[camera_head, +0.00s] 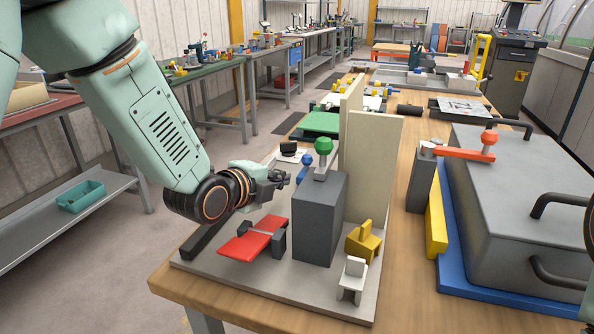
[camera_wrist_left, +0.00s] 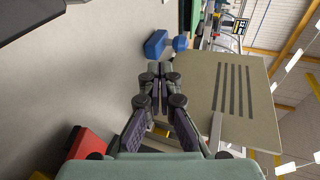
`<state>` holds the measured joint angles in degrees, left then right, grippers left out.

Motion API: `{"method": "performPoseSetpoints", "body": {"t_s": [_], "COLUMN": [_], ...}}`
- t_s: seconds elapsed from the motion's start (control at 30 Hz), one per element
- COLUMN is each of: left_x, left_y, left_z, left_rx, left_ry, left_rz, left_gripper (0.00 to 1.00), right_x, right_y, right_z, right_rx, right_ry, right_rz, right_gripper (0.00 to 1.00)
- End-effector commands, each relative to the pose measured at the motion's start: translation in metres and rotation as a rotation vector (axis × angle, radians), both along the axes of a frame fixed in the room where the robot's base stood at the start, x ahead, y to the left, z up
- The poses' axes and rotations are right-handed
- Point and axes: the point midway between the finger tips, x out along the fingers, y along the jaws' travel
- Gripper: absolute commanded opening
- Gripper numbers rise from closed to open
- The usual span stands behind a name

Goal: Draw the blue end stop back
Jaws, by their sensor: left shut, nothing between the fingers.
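The blue end stop (camera_head: 303,173), a small block with a rounded blue knob, stands on the grey base plate behind the dark grey block. In the left wrist view the blue end stop (camera_wrist_left: 155,43) lies just beyond my fingertips, with its knob to the right. My left gripper (camera_head: 284,178) reaches in from the left, just short of the end stop. In the wrist view the left gripper's fingers (camera_wrist_left: 160,72) are together with nothing between them, and appear apart from the blue part. The end stop is partly hidden in the head view. My right gripper is not in view.
A red slab (camera_head: 250,243), a yellow piece (camera_head: 363,243) and a white piece (camera_head: 352,280) sit in front.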

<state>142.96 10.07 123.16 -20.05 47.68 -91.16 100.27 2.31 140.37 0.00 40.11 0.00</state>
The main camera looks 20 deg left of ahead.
Motion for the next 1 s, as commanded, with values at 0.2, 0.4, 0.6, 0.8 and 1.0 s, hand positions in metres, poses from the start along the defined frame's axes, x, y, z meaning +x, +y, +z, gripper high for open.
{"method": "performPoseSetpoints", "body": {"t_s": [0.2, 0.4, 0.6, 0.8, 1.0], "left_x": [0.037, 0.06, 0.068, 0.068, 0.07], "left_y": [-0.009, -0.014, -0.016, -0.016, -0.016], "left_z": [-0.013, -0.007, -0.005, -0.004, -0.004], "left_rx": [0.003, 0.001, 0.001, 0.0, 0.0], "left_ry": [-0.003, 0.0, 0.0, 0.001, 0.0], "left_rz": [-0.002, -0.002, -0.001, -0.001, 0.0], "left_gripper": [0.0, 0.0, 0.0, 0.0, 0.0], "right_x": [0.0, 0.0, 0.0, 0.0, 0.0], "right_y": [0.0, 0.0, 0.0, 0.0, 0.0], "right_z": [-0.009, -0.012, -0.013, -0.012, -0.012], "right_rx": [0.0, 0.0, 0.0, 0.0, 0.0], "right_ry": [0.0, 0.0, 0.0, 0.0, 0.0], "right_rz": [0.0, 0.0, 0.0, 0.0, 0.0], "right_gripper": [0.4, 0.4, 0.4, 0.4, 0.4]}}
